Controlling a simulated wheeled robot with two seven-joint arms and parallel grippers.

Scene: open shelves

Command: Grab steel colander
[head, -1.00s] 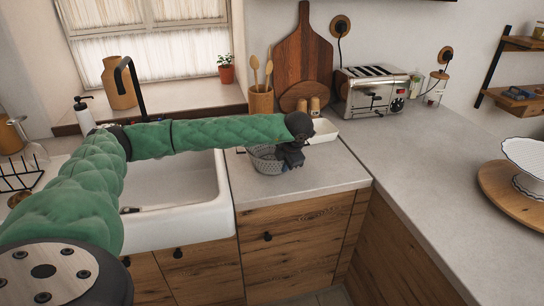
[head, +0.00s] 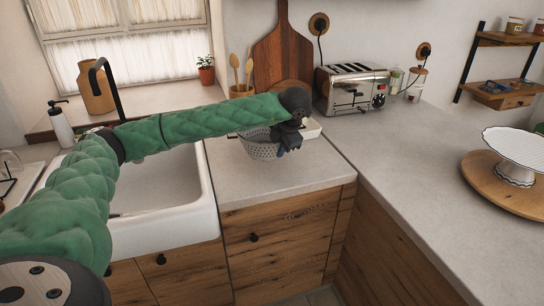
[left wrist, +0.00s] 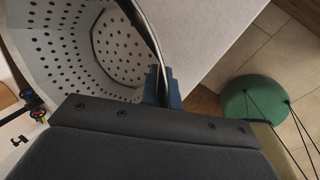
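The steel colander (head: 258,146) is a grey perforated bowl over the counter just right of the sink. In the left wrist view the colander (left wrist: 65,50) fills the upper left, and its holes and rim show. My left gripper (head: 288,139) is at the colander's right side. In the left wrist view the fingers of the left gripper (left wrist: 162,87) are closed around the colander's rim. In the head view the colander seems to be slightly above the counter, but its underside contact is hard to judge. My right gripper is not in view.
The white sink (head: 160,190) lies left of the colander. A toaster (head: 352,88), a white dish (head: 310,128), cutting boards (head: 285,48) and a utensil holder (head: 242,91) stand behind. A cake stand (head: 515,155) is on the right counter. The front counter (head: 285,175) is clear.

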